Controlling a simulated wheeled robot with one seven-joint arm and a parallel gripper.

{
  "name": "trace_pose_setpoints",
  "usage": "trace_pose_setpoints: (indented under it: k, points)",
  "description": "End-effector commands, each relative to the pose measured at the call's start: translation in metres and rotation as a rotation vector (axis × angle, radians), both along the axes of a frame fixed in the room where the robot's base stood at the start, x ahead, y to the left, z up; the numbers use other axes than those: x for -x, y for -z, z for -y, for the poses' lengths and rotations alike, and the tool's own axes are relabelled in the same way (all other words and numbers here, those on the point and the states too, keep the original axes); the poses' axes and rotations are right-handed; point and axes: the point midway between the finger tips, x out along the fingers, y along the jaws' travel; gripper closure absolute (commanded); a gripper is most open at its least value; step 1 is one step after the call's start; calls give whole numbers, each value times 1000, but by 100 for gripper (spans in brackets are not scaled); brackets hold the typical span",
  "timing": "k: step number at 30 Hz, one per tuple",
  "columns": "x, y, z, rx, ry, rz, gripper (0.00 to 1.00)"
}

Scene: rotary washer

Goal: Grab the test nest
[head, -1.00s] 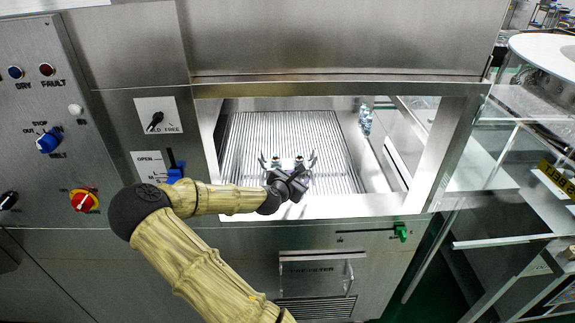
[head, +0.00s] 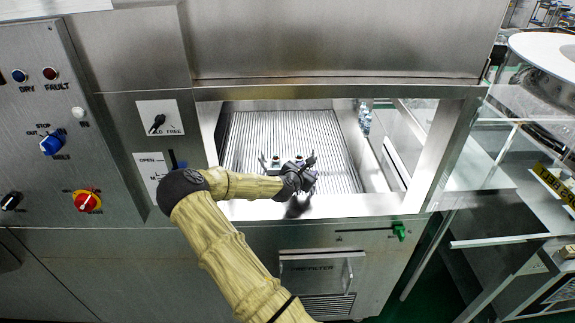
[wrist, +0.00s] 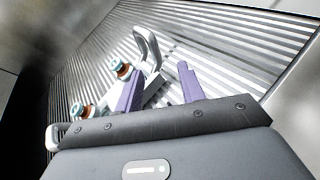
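The test nest (head: 275,161) sits on the ribbed floor of the washer chamber in the head view, partly hidden behind my gripper (head: 303,179). In the wrist view the nest (wrist: 147,45) shows a pale upright handle and two round caps with teal and reddish-brown parts. My gripper (wrist: 160,74) has its two purple fingers spread apart. The right-hand handle of the nest rises between and beyond the fingers. I cannot tell whether either finger touches it. The lower part of the nest is hidden by my gripper body.
The chamber opening has a metal sill (head: 350,206) in front and a frame post (head: 447,150) at right. A clear bottle-like object (head: 365,118) stands at the chamber's right side. The control panel (head: 60,110) is at left. The ribbed floor (head: 290,125) behind the nest is clear.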

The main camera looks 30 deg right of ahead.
Motion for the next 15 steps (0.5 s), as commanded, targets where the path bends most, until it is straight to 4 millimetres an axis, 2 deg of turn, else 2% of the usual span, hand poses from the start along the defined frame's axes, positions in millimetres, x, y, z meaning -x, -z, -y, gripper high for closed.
trace_pose_setpoints:
  k: [4, 8, 15]
  points:
    - [-12, -1, 17, -1, 1, 0, 61]
    - [-19, 7, 30, 0, 2, -1, 61]
    - [-23, 11, 35, 0, 1, 0, 61]
